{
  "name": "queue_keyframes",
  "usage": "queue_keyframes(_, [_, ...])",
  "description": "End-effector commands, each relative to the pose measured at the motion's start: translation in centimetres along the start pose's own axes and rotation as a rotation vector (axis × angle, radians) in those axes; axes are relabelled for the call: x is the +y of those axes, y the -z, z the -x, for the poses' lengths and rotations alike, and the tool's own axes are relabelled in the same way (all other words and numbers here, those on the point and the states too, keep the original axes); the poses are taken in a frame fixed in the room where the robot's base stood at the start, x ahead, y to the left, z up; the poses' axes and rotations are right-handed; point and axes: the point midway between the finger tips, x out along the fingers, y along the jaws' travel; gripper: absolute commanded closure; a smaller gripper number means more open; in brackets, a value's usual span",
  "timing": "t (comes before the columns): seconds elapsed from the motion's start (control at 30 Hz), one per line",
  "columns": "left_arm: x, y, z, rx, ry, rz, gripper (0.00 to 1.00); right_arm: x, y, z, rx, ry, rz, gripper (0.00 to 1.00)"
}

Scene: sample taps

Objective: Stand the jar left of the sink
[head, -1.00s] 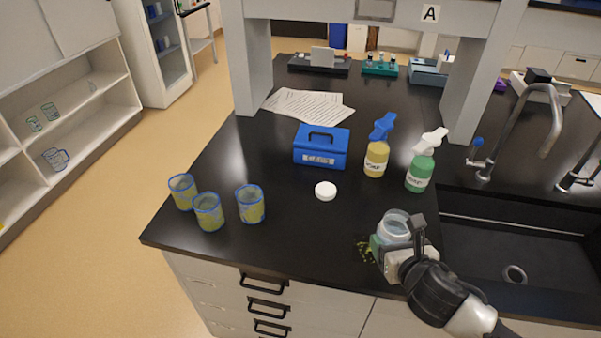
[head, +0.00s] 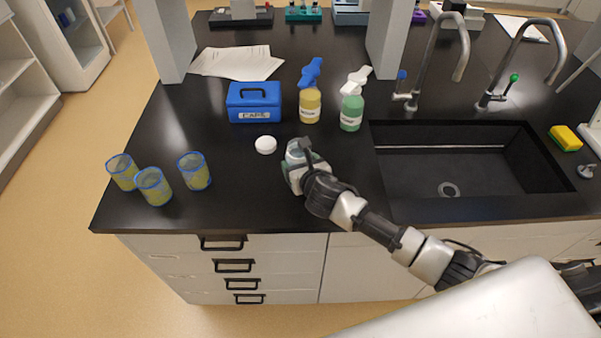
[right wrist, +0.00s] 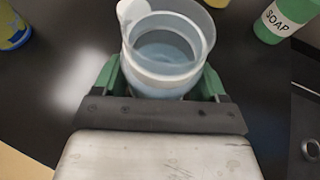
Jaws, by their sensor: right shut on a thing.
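The jar (right wrist: 165,50) is clear and open-topped, with a bluish inside. In the right wrist view it sits upright between the green fingers of my right gripper (head: 303,165), which is shut on it. In the head view the gripper mostly hides the jar, over the black counter left of the sink (head: 450,165). I cannot tell whether its base touches the counter. A round white lid (head: 265,145) lies on the counter just left of the gripper. My left gripper is out of view.
A yellow bottle (head: 310,107) and a green soap bottle (head: 351,113) stand behind the gripper. A blue box (head: 254,103) is behind the lid. Several blue-rimmed beakers (head: 154,187) stand at the left.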

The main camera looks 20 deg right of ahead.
Motion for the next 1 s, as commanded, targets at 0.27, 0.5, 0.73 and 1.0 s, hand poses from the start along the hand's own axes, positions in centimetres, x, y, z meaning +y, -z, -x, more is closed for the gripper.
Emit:
queue_keyframes(0.27, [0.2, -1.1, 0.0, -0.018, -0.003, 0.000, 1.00, 0.0, 3.4, -1.3, 0.002, 0.001, -0.002, 0.51])
queue_keyframes(0.5, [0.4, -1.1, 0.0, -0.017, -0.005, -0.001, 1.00, -0.1, 3.5, -1.4, 0.001, 0.001, 0.000, 0.51])
queue_keyframes(0.73, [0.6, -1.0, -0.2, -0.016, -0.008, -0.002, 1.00, -0.1, 3.8, -1.5, 0.002, 0.001, 0.000, 0.15])
queue_keyframes(1.0, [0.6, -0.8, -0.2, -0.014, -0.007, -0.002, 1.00, -0.1, 3.8, -1.5, 0.002, 0.001, 0.000, 0.02])
